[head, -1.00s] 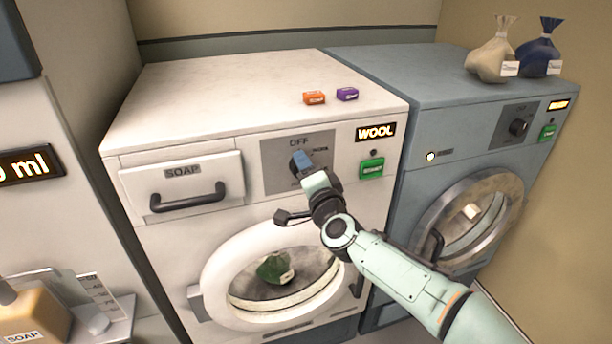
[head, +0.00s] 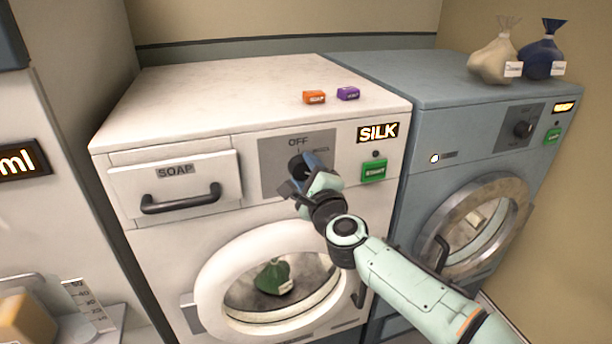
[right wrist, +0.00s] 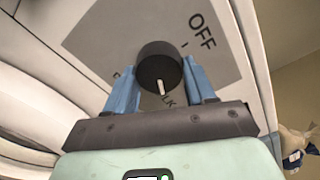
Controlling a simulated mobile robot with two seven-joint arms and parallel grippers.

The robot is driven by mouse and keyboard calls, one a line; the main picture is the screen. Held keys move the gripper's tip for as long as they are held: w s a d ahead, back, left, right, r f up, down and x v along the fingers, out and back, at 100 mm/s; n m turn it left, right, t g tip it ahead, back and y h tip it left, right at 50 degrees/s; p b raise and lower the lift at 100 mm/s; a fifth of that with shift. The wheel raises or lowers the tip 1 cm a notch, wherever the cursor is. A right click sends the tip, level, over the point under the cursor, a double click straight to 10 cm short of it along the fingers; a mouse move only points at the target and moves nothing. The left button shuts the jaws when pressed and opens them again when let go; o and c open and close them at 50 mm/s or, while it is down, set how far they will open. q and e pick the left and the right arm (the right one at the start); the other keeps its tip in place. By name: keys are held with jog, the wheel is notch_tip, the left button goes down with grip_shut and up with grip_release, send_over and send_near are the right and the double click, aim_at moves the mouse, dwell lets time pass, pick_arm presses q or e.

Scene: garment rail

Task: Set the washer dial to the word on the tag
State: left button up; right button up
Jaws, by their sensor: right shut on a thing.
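The white washer (head: 215,100) has a dark round dial (right wrist: 160,62) on a grey panel (head: 270,165). My right gripper (head: 308,170) is shut on the dial, one blue finger on each side. In the right wrist view, the dial's white pointer points down toward letters ending in "LK", partly hidden by the gripper. "OFF" shows at the top of the panel. The washer's display (head: 377,133) reads "SILK". A green bag (head: 273,276) with a small pale tag (head: 285,287) lies behind the round door; the tag's word is too small to read. My left gripper is out of view.
A green start button (head: 373,171) sits right of the dial. A soap drawer (head: 180,187) is at the left. Orange (head: 314,97) and purple (head: 348,93) boxes lie on top. A blue-grey washer (head: 470,125) stands right, with two tagged bags (head: 494,60) on it.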

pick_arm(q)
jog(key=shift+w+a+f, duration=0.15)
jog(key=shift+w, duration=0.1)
pick_arm(e)
jog(key=shift+m, duration=0.4)
jog(key=o, duration=1)
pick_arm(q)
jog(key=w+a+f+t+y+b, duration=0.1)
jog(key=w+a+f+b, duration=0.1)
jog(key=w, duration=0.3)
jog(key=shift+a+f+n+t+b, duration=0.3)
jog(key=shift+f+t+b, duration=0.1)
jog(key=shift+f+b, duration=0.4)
pick_arm(e)
jog(key=v, duration=1.3)
jog(key=shift+s, duration=0.2)
